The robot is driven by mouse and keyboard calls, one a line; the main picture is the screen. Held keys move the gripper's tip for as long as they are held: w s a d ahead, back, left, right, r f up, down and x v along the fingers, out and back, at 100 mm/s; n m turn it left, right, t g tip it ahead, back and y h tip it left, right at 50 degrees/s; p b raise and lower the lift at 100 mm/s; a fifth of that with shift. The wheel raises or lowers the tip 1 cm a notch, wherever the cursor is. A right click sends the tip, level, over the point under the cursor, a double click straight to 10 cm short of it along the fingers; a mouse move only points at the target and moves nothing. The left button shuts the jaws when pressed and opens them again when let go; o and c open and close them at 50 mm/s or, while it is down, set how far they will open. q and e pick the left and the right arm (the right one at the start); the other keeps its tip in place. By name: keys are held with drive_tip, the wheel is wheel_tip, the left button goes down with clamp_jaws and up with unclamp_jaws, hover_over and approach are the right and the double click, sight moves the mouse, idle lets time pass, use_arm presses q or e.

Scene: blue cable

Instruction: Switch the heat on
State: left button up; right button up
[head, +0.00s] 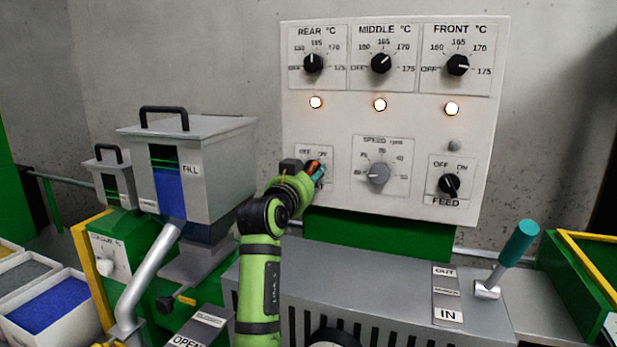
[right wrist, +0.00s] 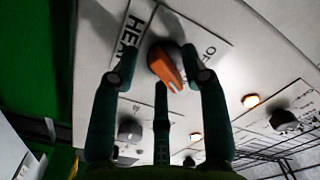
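The heat knob (right wrist: 165,65) is dark with an orange pointer, on a plate whose partly hidden label (right wrist: 130,35) begins "HEA", in the right wrist view. In the head view its plate (head: 326,153) is at the panel's lower left, and my right gripper (head: 316,172) mostly covers the knob. The gripper's dark fingers (right wrist: 162,60) are spread around the knob, two at its sides and one below. A gap shows at the left finger; contact at the right finger is unclear. My left gripper is out of view.
The white control panel (head: 410,125) has three temperature knobs with glowing lamps (head: 380,105) beneath, a grey speed knob (head: 378,174) and a feed knob (head: 449,185). A teal-handled lever (head: 518,243) stands at right. A grey hopper (head: 205,180) stands left of my right arm.

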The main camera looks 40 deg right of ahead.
drive_tip(key=v, duration=0.7)
drive_tip(key=shift+s+a, duration=0.15)
drive_tip(key=shift+a, duration=0.1)
idle(0.5)
